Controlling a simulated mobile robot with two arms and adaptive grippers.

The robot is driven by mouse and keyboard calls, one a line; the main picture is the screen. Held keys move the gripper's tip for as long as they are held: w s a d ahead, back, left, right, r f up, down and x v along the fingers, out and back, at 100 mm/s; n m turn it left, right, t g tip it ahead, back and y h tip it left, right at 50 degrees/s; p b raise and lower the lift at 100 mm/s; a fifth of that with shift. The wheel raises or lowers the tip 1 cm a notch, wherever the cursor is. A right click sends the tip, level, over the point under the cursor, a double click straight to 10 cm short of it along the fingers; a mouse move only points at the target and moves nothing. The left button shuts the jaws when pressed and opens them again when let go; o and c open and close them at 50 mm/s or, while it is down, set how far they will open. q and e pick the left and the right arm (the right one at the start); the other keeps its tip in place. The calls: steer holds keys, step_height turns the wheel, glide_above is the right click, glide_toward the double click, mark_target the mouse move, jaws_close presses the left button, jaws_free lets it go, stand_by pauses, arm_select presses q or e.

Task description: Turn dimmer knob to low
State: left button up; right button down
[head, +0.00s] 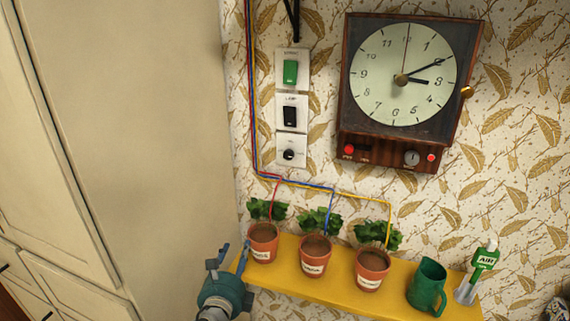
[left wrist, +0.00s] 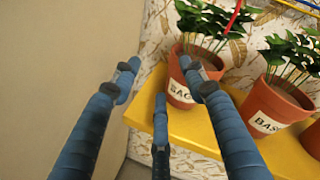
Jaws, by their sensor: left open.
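A small black round knob (head: 289,154) sits on the lowest white wall plate, below two switches; its label is too small to read. A second, grey knob (head: 411,157) is on the clock's lower panel. My left gripper (head: 229,259) is low, at the left end of the yellow shelf, well below and left of the black knob. In the left wrist view its fingers (left wrist: 159,78) are spread and empty, in front of the leftmost pot. The black knob is outside the wrist view.
Coloured wires (head: 300,184) run along the wall. A green switch (head: 290,72) and black switch (head: 290,116) are above the knob. A tall cabinet (head: 130,130) is left.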

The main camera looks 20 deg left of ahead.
arm_select(q)
steer(key=w+d+r+m+t+h, duration=0.1)
steer(key=w+r+m+t, duration=0.1)
steer(key=r+m, duration=0.35)
steer(key=w+d+r+m+t+h, duration=0.2)
steer(key=w+r+m, duration=0.1)
steer(key=r+m, duration=0.25)
steer(key=m+t+h, duration=0.1)
steer(key=m+h, duration=0.4)
steer(key=m, duration=0.7)
glide_toward(287, 157)
steer(key=x, duration=0.8)
steer(key=shift+w+d+r+b, duration=0.1)
steer(key=shift+w+d+b, duration=0.05)
steer(key=shift+w+b, duration=0.2)
arm_select(e)
steer(key=shift+s+d+f, duration=0.15)
steer(key=shift+d+f, duration=0.05)
steer(key=shift+f, duration=0.3)
arm_select(q)
steer(key=shift+s, duration=0.1)
jaws_close()
